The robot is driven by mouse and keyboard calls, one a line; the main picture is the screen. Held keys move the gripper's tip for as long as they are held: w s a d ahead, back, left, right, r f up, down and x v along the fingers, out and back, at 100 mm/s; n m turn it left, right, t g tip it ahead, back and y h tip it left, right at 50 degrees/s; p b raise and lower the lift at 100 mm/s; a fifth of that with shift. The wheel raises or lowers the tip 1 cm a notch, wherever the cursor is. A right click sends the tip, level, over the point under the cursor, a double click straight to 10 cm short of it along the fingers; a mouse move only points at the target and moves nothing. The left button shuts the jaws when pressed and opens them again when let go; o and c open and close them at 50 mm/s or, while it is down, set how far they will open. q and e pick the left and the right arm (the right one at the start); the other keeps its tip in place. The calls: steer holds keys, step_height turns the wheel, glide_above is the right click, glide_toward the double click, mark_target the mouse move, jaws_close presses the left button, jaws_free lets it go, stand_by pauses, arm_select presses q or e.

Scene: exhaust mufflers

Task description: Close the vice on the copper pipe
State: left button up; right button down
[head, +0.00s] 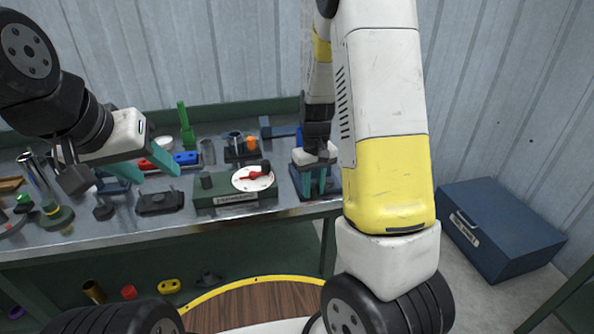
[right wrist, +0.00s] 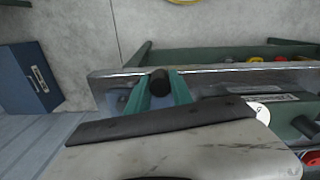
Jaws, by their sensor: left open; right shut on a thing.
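My right gripper (head: 318,186) is at the front edge of the bench, right of the green box. In the right wrist view its teal fingers (right wrist: 160,90) are shut on a dark round knob (right wrist: 159,82). Blue metal, apparently part of the vice, shows behind this gripper in the head view; the gripper and arm hide most of it. I cannot make out the copper pipe or the jaw gap. My left gripper (head: 150,166) is open and empty, with its fingers apart above the left part of the bench.
A green box with a white dial and red pointer (head: 237,193) stands at the bench front. A black block (head: 160,202) and several small parts lie left of it. A blue chest (head: 500,228) is on the floor at right. A round wooden top (head: 262,305) is in front.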

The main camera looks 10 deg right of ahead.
steer(key=s+d+n, duration=0.3)
steer(key=d+n, duration=0.2)
steer(key=n, duration=0.2)
steer(key=shift+d+n, duration=0.15)
steer(key=shift+n, duration=0.25)
steer(key=shift+s+d, duration=0.1)
steer(key=c, duration=1.1)
jaws_free()
step_height(320, 180, up, 8)
steer(key=shift+f, duration=0.1)
